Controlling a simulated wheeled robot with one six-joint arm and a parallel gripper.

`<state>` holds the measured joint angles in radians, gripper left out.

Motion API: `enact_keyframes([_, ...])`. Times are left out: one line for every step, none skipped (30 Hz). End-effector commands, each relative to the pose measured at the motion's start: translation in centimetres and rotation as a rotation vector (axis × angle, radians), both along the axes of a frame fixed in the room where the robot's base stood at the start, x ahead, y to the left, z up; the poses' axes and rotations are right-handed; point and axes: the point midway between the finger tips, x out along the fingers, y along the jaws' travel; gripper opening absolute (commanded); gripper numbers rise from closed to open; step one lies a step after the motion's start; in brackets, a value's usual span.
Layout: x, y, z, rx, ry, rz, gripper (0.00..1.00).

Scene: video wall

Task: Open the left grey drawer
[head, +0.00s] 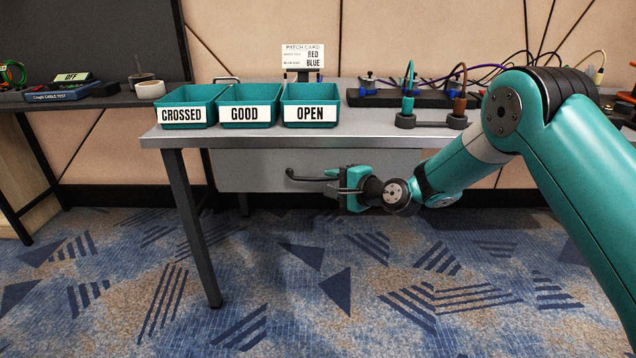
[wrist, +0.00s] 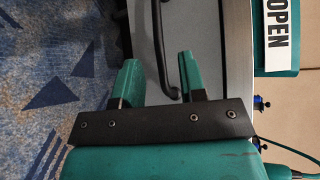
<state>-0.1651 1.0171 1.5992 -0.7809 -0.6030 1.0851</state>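The grey drawer (head: 250,172) is under the metal-topped table, its front flat and seemingly closed. A dark bar handle (head: 303,177) runs across the front; its right part is hidden by my gripper in the head view. My gripper (head: 332,180) is at the handle's right end, in front of the drawer. In the wrist view, the two green fingers of my gripper (wrist: 159,75) are spread apart. The handle (wrist: 164,60) passes through the gap between them, clear of the left finger and close to the right one. I cannot tell whether it touches the right finger.
The table (head: 350,125) carries teal bins labelled CROSSED (head: 182,115), GOOD (head: 245,114) and OPEN (head: 310,114). A cable rack (head: 415,98) stands behind my arm. A table leg (head: 190,220) is left of the drawer. The carpet in front is clear.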

Motion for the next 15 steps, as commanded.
enact_keyframes([0.7, 0.9, -0.5, -0.001, -0.003, 0.005, 0.38])
enact_keyframes([1.1, 1.3, -0.6, -0.002, -0.003, 0.005, 0.38])
enact_keyframes([1.6, 1.8, -0.7, -0.002, -0.003, 0.004, 0.38])
enact_keyframes([1.9, 2.2, -0.8, 0.000, -0.002, 0.003, 0.38])
enact_keyframes([2.2, 2.4, -0.9, -0.001, -0.003, 0.003, 0.38])
enact_keyframes([2.6, 2.7, -1.1, 0.000, -0.001, 0.003, 0.38])
enact_keyframes([2.8, 2.9, -1.1, -0.001, -0.001, 0.003, 0.38])
enact_keyframes([3.0, 3.1, -1.2, -0.002, -0.001, 0.003, 0.38])
enact_keyframes([3.2, 3.4, -1.2, -0.001, -0.001, 0.002, 0.38])
enact_keyframes([3.3, 3.5, -1.2, 0.000, -0.001, 0.002, 0.38])
enact_keyframes([3.4, 3.6, -1.2, -0.001, -0.001, 0.002, 0.38])
enact_keyframes([3.5, 3.7, -1.2, -0.001, -0.001, 0.001, 0.38])
enact_keyframes([3.6, 3.8, -1.2, -0.001, 0.000, 0.001, 0.38])
enact_keyframes([3.6, 3.8, -1.3, -0.002, 0.001, 0.002, 0.38])
enact_keyframes([3.7, 3.8, -1.3, -0.002, 0.001, 0.001, 0.38])
